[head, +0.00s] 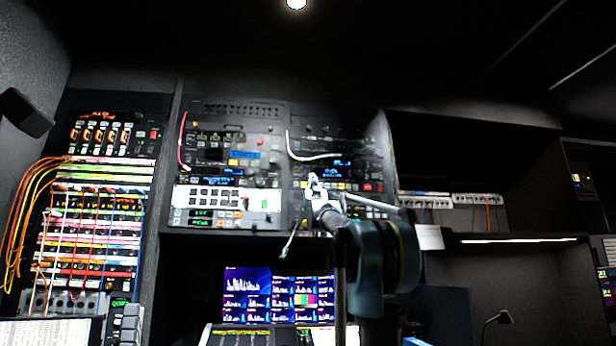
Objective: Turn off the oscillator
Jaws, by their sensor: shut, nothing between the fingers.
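My gripper (313,183) is raised in front of the right equipment rack (300,132), and its fingers are together with nothing between them. It covers part of the lower right panels. Whether the fingertips touch the rack cannot be told. Rack panels with small knobs, buttons and lit displays fill the middle of the view, among them a blue display (245,155) and a white button panel (222,198). No label is readable, so I cannot tell which unit is the oscillator.
A patch bay (95,220) with orange and yellow cables stands at the left. Loose cables hang across the rack front. Below are a monitor (277,292) and a console (250,336). An open shelf (470,170) is at the right, with a desk lamp (497,319) below.

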